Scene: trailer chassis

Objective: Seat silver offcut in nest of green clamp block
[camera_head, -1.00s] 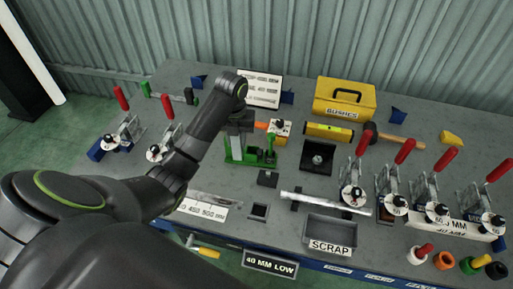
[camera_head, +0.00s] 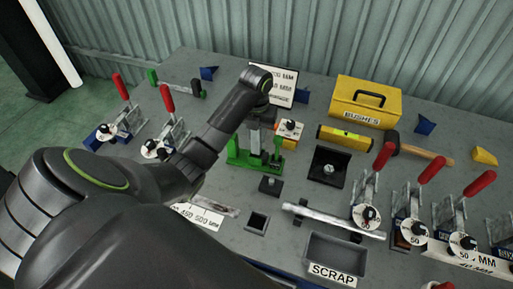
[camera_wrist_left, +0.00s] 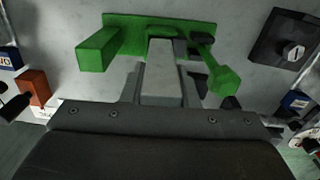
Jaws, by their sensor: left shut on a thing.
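The green clamp block (camera_head: 240,157) stands on the grey bench near the middle of the head view. My left gripper (camera_head: 262,122) is directly over it, pointing down, and the arm hides part of it. In the left wrist view the green clamp block (camera_wrist_left: 125,43) lies just beyond the fingers. The left gripper (camera_wrist_left: 160,88) is shut on the silver offcut (camera_wrist_left: 161,72), a grey bar whose far end overlaps the middle of the green block. I cannot tell whether the offcut is down in the nest or just above it. My right gripper is not in view.
A small white-topped block (camera_head: 291,128) stands right behind the clamp block. A black fixture (camera_head: 328,166) is to its right, and a silver bar (camera_head: 333,219) lies in front. Red-handled toggle clamps (camera_head: 372,190) crowd the right. A scrap bin (camera_head: 335,255) is at the front.

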